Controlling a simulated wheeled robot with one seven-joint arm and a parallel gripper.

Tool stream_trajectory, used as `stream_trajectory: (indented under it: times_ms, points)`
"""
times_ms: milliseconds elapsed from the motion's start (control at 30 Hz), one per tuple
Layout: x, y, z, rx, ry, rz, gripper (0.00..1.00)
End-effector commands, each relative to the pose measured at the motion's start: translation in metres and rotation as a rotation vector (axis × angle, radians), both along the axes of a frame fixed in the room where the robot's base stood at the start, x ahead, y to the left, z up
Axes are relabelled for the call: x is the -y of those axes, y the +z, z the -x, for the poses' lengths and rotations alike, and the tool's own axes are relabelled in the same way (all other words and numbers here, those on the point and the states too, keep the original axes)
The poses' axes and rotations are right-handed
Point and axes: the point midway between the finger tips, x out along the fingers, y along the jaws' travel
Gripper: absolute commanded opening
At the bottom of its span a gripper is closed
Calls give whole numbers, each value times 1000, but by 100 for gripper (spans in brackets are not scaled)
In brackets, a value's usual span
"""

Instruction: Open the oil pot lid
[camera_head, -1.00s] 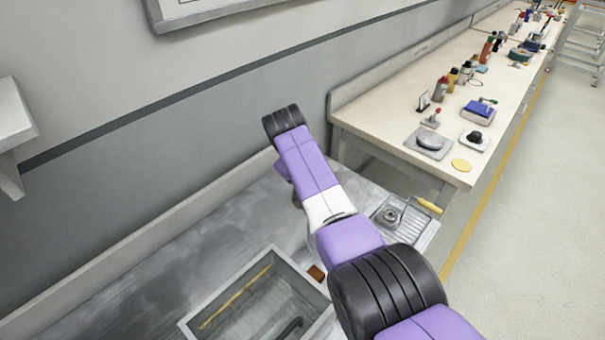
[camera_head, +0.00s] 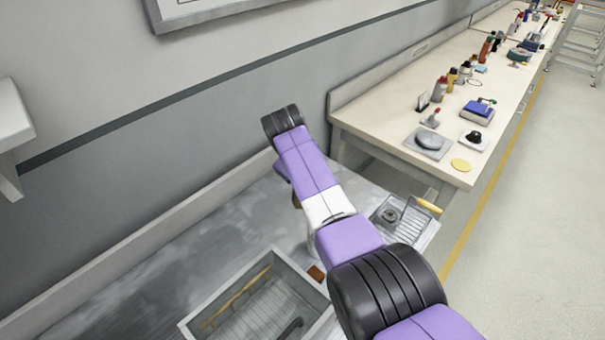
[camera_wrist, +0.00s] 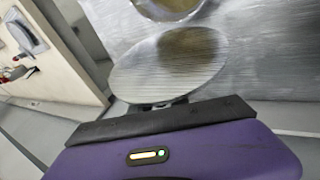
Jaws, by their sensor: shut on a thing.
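In the wrist view, a round, shiny, finely ribbed metal disc, which looks like the oil pot lid (camera_wrist: 138,72), lies just beyond my gripper (camera_wrist: 158,106). My gripper is shut on a small dark part at the disc's near edge; the fingers and that part are mostly hidden behind the black gripper edge. A second round shape with a yellow-brown inside, perhaps the oil pot (camera_wrist: 168,7), shows at the top edge, cut off. A yellowish patch also shows on the disc's far part. In the head view, my arm hides the gripper and lid.
A metal basin (camera_head: 205,312) with a brown stick is sunk in the steel counter (camera_head: 130,285). A wire rack with a yellow handle (camera_head: 428,206) is right of my arm. A long bench (camera_head: 385,140) carries several bottles and tools. Clear floor lies right.

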Motion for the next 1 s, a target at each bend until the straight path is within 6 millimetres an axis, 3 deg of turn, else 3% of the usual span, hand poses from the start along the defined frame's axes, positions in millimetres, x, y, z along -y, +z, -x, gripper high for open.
stream_trajectory:
  times_ms: [33, 700, 733, 800, 1000]
  points:
    - [0, -12, 7, -22, 0, 4, 0]
    - [-1, -12, 8, -24, 1, 4, 0]
    - [-1, -12, 8, -24, 1, 4, 27]
    - [-1, -12, 7, -23, 2, 3, 41]
    - [0, -7, 5, -14, 1, 3, 41]
